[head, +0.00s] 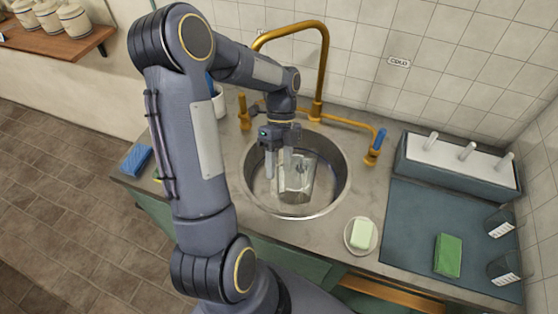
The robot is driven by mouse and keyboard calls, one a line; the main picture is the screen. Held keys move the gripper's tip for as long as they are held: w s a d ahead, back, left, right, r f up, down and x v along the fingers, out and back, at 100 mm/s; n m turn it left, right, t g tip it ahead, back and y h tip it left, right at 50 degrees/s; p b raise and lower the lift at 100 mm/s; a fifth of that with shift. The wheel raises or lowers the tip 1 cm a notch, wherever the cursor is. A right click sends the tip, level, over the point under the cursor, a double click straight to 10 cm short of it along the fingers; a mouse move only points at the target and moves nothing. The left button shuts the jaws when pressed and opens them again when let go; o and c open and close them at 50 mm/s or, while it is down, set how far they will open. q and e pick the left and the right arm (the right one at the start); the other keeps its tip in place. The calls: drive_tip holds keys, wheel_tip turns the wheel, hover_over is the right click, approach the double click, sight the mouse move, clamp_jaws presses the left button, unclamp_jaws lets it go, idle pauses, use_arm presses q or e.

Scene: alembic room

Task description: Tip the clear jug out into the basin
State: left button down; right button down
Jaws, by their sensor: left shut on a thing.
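The clear jug (298,181) is over the round steel basin (341,198), within its rim as I see it from above. It looks tilted; I cannot tell whether liquid is in it. My left gripper (279,168) points down over the basin and is shut on the jug. My right gripper is not in view.
A brass tap (320,70) arches behind the basin, with a blue-ended handle (377,143) at its right. A soap dish (349,237) with pale soap sits at front right. A blue sponge (136,160) lies left. Glasses and a green sponge (448,255) are on the dark mat (405,235).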

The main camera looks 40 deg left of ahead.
use_arm(q)
drive_tip(key=shift+r, duration=0.1)
drive_tip(key=shift+w+a+r+g+h, duration=0.15)
drive_tip(key=shift+w+r+g+h, duration=0.1)
drive_tip(key=shift+r+g+h, duration=0.35)
drive_tip(key=shift+w+a+r+g+h, duration=0.1)
drive_tip(key=shift+w+r+g+h, duration=0.15)
drive_tip(key=shift+r+g, duration=0.5)
drive_tip(key=shift+s+f, duration=0.1)
